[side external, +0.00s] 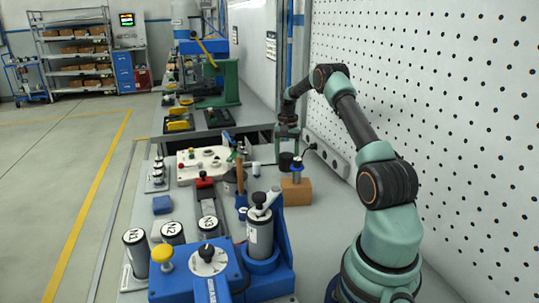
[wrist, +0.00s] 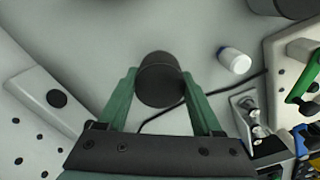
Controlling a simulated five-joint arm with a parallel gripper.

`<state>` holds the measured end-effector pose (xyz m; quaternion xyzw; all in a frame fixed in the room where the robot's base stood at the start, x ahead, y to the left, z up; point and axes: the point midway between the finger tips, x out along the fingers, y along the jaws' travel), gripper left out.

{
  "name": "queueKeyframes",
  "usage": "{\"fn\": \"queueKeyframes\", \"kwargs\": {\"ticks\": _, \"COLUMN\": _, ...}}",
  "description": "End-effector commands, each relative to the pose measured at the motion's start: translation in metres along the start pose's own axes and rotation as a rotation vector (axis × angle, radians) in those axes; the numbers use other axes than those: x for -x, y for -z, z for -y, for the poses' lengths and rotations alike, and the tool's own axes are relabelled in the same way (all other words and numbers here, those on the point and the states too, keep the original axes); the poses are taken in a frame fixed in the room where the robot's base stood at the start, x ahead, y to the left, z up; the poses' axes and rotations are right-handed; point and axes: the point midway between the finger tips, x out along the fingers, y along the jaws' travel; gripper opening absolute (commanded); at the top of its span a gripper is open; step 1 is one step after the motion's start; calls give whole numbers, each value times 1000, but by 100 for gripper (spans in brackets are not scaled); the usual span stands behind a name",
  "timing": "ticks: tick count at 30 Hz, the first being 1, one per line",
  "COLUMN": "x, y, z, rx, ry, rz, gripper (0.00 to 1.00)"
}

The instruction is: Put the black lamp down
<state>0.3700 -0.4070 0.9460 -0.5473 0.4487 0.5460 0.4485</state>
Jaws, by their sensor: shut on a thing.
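The black lamp (wrist: 159,82) is a dark round-ended cylinder between the two green fingers of my gripper (wrist: 160,90) in the wrist view. The fingers are shut on its sides. I cannot tell whether the lamp's underside touches anything. A thin black cable runs behind the lamp in the wrist view.
The brown block (side external: 297,192) stands on the grey bench near the lamp. A white bottle with a blue end (wrist: 235,60) lies to the right in the wrist view. A white strip (side external: 326,153) runs along the pegboard wall. Blue fixtures (side external: 262,262) crowd the front.

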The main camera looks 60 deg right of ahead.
Motion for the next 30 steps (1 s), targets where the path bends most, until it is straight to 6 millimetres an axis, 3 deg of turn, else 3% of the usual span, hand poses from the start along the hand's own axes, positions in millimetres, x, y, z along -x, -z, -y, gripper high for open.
{"fn": "queueKeyframes", "kwargs": {"ticks": 6, "x": -31, "y": -1, "z": 0, "rx": 0, "ry": -2, "rz": 3, "gripper": 9}}
{"fn": "queueKeyframes", "kwargs": {"ticks": 18, "x": -36, "y": 0, "z": 0, "rx": 0, "ry": 0, "rz": 1, "gripper": 9}}
{"fn": "queueKeyframes", "kwargs": {"ticks": 19, "x": -37, "y": 0, "z": 0, "rx": 0, "ry": -1, "rz": 1, "gripper": 71}}
{"fn": "queueKeyframes", "kwargs": {"ticks": 21, "x": -36, "y": 0, "z": 0, "rx": 0, "ry": 0, "rz": 1, "gripper": 97}}
{"fn": "queueKeyframes", "kwargs": {"ticks": 30, "x": -36, "y": 0, "z": 0, "rx": 0, "ry": 0, "rz": 1, "gripper": 97}}
